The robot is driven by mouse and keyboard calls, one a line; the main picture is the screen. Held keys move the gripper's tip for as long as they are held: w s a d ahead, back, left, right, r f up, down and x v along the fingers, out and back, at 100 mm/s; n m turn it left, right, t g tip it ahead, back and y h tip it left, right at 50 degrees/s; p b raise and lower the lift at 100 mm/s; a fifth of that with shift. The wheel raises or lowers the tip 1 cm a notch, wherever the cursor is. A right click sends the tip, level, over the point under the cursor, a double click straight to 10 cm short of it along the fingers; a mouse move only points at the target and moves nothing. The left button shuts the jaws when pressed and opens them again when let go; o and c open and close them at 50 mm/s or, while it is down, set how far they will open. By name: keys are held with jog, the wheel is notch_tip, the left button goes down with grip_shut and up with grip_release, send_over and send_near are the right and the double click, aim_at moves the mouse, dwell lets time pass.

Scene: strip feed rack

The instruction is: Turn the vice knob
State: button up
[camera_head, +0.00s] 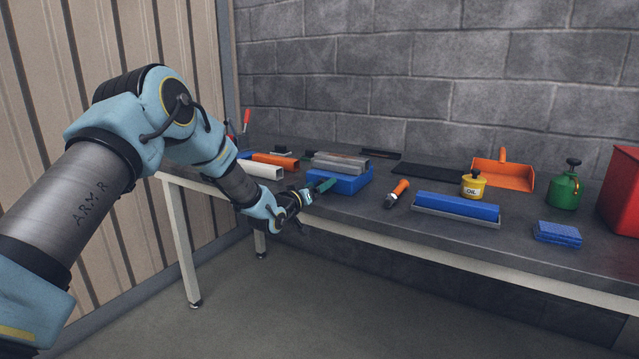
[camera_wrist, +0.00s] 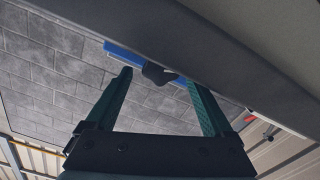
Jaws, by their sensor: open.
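A blue vice-like block (camera_head: 350,184) with grey metal bars on top sits near the front edge of the bench. Its blue side also shows in the wrist view (camera_wrist: 122,52). A small dark knob (camera_wrist: 157,74) appears in front of the blue part in the wrist view. My gripper (camera_head: 323,187) is at the bench's front edge, just left of the block in the head view. Its green fingers (camera_wrist: 159,79) are open, one on each side of the knob, with a gap visible on both sides. The knob is hidden in the head view.
On the bench (camera_head: 400,226) lie an orange-handled tool (camera_head: 398,191), a blue bar in a tray (camera_head: 456,206), a yellow oil can (camera_head: 472,186) and a blue sponge (camera_head: 558,232).

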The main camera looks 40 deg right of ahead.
jog(key=shift+w+d, duration=0.15)
jog(key=shift+d, duration=0.2)
jog(key=shift+c, duration=0.2)
